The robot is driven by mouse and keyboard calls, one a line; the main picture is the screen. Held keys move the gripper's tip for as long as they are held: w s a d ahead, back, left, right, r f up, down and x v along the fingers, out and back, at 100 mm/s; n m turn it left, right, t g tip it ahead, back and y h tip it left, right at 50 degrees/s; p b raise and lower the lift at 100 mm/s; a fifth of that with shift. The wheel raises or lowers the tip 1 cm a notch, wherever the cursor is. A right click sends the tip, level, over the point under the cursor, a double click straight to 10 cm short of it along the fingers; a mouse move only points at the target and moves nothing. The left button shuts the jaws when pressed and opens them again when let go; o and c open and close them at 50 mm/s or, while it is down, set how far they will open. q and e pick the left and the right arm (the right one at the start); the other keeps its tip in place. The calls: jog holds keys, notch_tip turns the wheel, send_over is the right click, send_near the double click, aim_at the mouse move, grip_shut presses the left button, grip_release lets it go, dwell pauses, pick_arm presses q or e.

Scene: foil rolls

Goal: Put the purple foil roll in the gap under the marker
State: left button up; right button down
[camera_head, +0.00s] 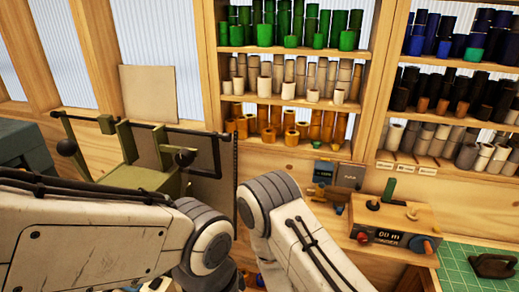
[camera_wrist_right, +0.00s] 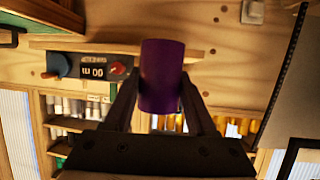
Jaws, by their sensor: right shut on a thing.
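The purple foil roll (camera_wrist_right: 162,62) is in the right wrist view, held between the two dark fingers of my right gripper (camera_wrist_right: 161,95). The gripper is shut on it, and the roll extends beyond the fingertips, clear of the shelves as far as I can tell. In the head view my right gripper and the roll are hidden or out of frame; only arm links show. My left gripper is not in view. I cannot make out the marker or the gap under it with certainty.
A wooden shelf rack (camera_head: 290,52) holds rows of green, beige and orange rolls. A right rack (camera_head: 390,65) holds blue, dark and grey rolls. A wooden control box (camera_head: 395,225) with a display stands below, beside a green cutting mat (camera_head: 462,262). A green metal frame (camera_head: 140,165) stands left.

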notch_tip(320, 180, down, 10)
jog(key=w+d+m+h+b, duration=0.1)
jog(key=d+b, duration=0.1)
jog(key=b, duration=0.8)
jog(key=shift+w+g+b, duration=0.3)
jog(key=shift+w+b, duration=0.05)
jog(key=shift+r, duration=0.15)
